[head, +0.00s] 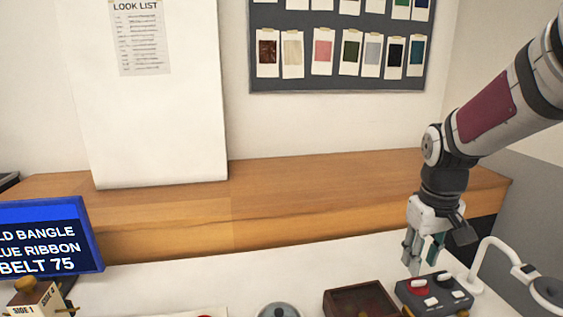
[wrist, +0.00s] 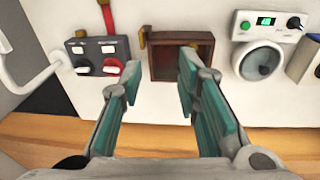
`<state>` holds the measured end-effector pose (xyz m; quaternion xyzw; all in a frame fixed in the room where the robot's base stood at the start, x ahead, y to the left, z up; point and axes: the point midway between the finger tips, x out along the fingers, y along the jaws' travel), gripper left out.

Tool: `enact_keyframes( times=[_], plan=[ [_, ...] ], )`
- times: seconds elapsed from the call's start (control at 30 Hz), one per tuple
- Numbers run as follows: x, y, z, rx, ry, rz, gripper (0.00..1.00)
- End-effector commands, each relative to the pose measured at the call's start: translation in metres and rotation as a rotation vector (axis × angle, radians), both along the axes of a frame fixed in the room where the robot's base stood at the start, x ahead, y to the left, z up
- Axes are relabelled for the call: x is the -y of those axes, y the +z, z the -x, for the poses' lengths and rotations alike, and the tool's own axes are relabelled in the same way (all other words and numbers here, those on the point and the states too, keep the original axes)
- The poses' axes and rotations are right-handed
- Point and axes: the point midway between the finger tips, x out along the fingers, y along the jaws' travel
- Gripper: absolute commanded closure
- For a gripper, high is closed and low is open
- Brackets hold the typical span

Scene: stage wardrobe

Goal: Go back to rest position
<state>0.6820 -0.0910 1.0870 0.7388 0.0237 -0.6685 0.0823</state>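My gripper (head: 424,258) hangs pointing down at the right of the head view, above the white counter close to a dark control box (head: 435,293). In the wrist view my gripper (wrist: 158,72) has its two teal-padded fingers well apart, with nothing between them. The control box (wrist: 98,52), with red and white knobs, is beyond the left finger. A dark red-brown open tray (wrist: 154,62) is beyond the gap and right finger; it also shows in the head view (head: 330,303).
A white curved-arm fixture (head: 488,243) stands close right of my gripper. A white device with a green display (wrist: 285,22) is at the wrist view's right. A blue text screen (head: 45,212) stands at left.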

Motion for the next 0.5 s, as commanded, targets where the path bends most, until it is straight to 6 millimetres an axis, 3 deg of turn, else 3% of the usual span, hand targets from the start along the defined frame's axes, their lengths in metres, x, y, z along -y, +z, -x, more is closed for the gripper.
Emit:
enact_keyframes(
  times=[0.03,0.2,0.5],
  plan=[
    [-0.009,0.015,0.013,0.023,-0.004,0.006,0.7],
    [-0.033,0.047,0.058,0.084,-0.038,0.01,0.7],
    [-0.068,0.075,0.144,0.195,-0.092,-0.029,0.7]
  ],
)
